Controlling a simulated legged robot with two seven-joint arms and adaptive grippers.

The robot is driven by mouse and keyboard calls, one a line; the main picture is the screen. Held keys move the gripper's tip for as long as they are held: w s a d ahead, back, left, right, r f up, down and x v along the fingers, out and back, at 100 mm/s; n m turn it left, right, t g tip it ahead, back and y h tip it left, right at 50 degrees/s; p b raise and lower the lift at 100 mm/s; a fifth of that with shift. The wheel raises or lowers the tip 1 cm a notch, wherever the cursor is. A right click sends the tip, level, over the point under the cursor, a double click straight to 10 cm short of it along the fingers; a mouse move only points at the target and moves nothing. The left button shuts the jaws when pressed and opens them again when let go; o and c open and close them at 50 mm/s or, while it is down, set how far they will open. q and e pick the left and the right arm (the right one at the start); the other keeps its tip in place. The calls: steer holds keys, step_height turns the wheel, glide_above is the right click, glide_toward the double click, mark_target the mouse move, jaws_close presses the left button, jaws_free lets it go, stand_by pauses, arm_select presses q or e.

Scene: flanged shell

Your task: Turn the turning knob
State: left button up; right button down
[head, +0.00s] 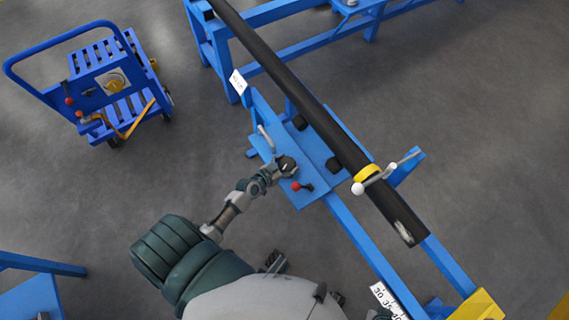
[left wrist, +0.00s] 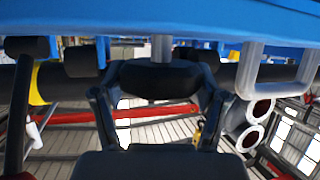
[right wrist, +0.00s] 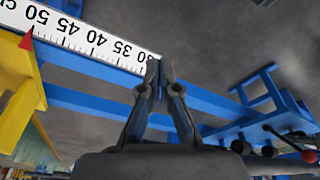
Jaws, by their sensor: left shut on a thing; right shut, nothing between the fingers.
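The turning knob (left wrist: 160,79) is a thick black disc on a grey stem under the blue plate. In the left wrist view it sits between the two fingers of my left gripper (left wrist: 160,105), which is shut on it. In the head view my left gripper (head: 284,166) is at the blue panel (head: 310,188) and largely covers the knob. My right gripper (right wrist: 160,78) is shut and empty, in front of a white scale (right wrist: 80,35) on a blue rail.
A lever with a red ball (head: 296,186) and a grey bar handle (head: 266,138) flank the knob. A long black pipe (head: 300,95) with a yellow collar (head: 367,173) lies beyond. A blue cart (head: 110,85) stands left on open floor.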

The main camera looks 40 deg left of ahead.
arm_select(q)
steer(key=shift+w+r+n+y+p, duration=0.25)
steer(key=shift+r+n+y+p, duration=0.35)
steer(key=shift+p, duration=0.4)
steer(key=n+y+p, duration=0.1)
steer(key=y+p, duration=0.1)
steer(key=p, duration=0.1)
steer(key=shift+r, duration=0.1)
arm_select(e)
steer(key=s+f+x, duration=0.1)
steer(key=s+x, duration=0.2)
steer(key=x, duration=1)
arm_select(q)
steer(key=shift+n+y+p, duration=0.9)
steer(key=shift+p, duration=0.25)
steer(key=shift+f+n+y+p, duration=0.25)
steer(key=shift+n+y+p, duration=0.65)
steer(key=shift+f+n+g+y+p, duration=0.1)
steer(key=shift+n+g+y+p, duration=0.2)
steer(key=shift+y, duration=0.2)
arm_select(e)
steer(key=s+d+f+g, duration=0.1)
steer(key=s+f, duration=0.6)
steer(key=f, duration=0.3)
steer(key=shift+s+f, duration=0.25)
steer(key=shift+s, duration=0.15)
steer(key=shift+d, duration=0.1)
